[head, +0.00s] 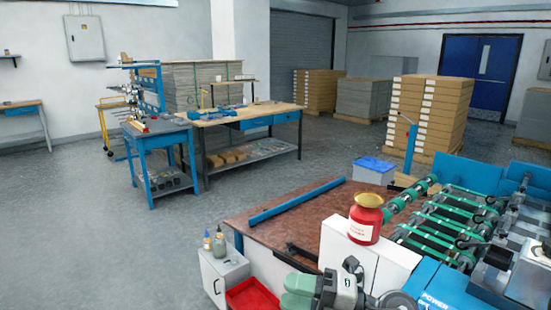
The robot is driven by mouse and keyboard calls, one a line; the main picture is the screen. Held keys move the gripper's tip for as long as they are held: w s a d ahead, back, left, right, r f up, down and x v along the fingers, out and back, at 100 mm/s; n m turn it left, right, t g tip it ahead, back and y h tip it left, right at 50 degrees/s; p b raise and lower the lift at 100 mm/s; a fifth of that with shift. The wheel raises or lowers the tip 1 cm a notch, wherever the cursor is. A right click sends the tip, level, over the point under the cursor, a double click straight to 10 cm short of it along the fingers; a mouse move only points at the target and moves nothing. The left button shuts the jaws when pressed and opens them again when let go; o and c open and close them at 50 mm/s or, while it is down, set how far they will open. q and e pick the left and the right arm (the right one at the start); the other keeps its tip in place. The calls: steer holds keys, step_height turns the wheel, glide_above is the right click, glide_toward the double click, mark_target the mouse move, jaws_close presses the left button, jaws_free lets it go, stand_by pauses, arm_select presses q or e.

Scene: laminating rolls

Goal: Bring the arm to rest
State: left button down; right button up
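My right gripper (290,291) is at the bottom centre of the head view, with pale green finger pads beside a grey body. The pads lie close together, and I cannot tell whether there is a gap between them. I see nothing held in it. It is in front of the white cabinet and right of the red tray. My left gripper is not in view.
A red pot (364,220) stands on a white box (390,252) by the brown-topped table (290,222). A red tray (251,297) and small bottles (218,240) are at lower left. The laminating machine (450,225) fills the right. Open floor (90,235) lies left.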

steer(key=w+d+f+m+t+h, duration=0.1)
steer(key=d+m+t+h, duration=0.35)
steer(key=m+t, duration=0.45)
steer(key=w+d+m+t+h, duration=0.1)
steer(key=d+m+t+h, duration=0.45)
steer(key=m, duration=0.55)
steer(key=s+d+f+m+g+h, duration=0.2)
steer(key=s+d+f+m+h, duration=0.15)
steer(key=f+h, duration=0.2)
steer(key=s+d+f+m+g+h, duration=0.1)
steer(key=s+d+f+m+h, duration=0.1)
steer(key=f+m+h, duration=0.3)
steer(key=s+d+f+m+g+y, duration=0.1)
steer(key=s+f+g, duration=0.55)
steer(key=s, duration=0.35)
steer(key=s+d+f+m+g+y, duration=0.1)
steer(key=s+f+m+g, duration=0.1)
steer(key=s+f+g, duration=0.65)
step_height(320, 180, down, 23)
steer(key=t, duration=0.2)
steer(key=s+d+f+g, duration=0.1)
steer(key=s+d+f, duration=0.1)
steer(key=s+f, duration=1.5)
steer(key=shift+s+d+n, duration=0.25)
steer(key=shift+d+n, duration=0.05)
steer(key=shift+n, duration=0.15)
